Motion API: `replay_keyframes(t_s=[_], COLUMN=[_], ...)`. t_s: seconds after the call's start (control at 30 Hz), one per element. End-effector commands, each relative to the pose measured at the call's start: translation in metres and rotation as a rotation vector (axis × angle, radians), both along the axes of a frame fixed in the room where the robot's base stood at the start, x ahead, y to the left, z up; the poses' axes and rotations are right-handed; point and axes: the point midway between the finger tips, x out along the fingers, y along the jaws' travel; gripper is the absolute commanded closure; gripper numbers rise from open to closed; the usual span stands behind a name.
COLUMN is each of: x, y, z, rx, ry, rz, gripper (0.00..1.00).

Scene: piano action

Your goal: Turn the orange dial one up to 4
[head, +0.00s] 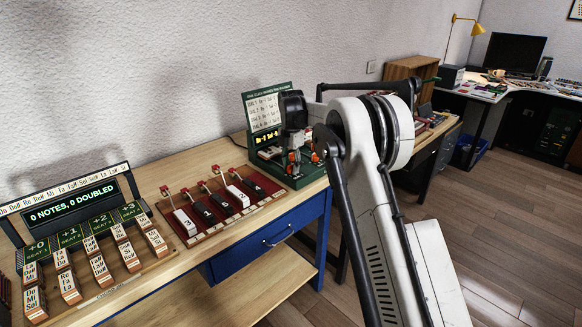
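A green box device (277,172) stands at the back right of the wooden bench, with an upright card of printed lines (264,110) and a small yellow-lit display (269,136). Small orange-red parts (317,157) show on its top at the right. More orange-red shows close under my gripper. Which of these is the orange dial, and its number, I cannot tell. My gripper (294,156) points down over the device, its fingers low at the box top. The fingers are dark and small here, so their opening and any contact are unclear.
A red-based rack of black and white levers (225,208) lies left of the device. Further left stand a display reading "0 NOTES, 0 DOUBLED" (72,204) and several labelled blocks (100,268). Free bench top is narrow. A wooden box (411,68) stands behind my arm.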

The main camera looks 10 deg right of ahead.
Motion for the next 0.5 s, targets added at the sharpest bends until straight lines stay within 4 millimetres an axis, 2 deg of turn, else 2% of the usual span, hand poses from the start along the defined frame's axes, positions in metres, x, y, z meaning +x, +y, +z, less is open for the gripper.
replay_keyframes(t_s=[0.03,0.13,0.37,0.5], x=[0.0004,0.0003,0.0001,0.0001], y=[-0.0001,-0.0001,0.0,-0.0001], z=[0.0005,0.0004,0.0003,0.0067], rx=[0.0,0.0,0.0,0.0], ry=[-0.001,-0.001,0.0,0.0], rz=[0.0,0.0,0.0,0.0], gripper=[0.69,0.56,0.55,0.55])
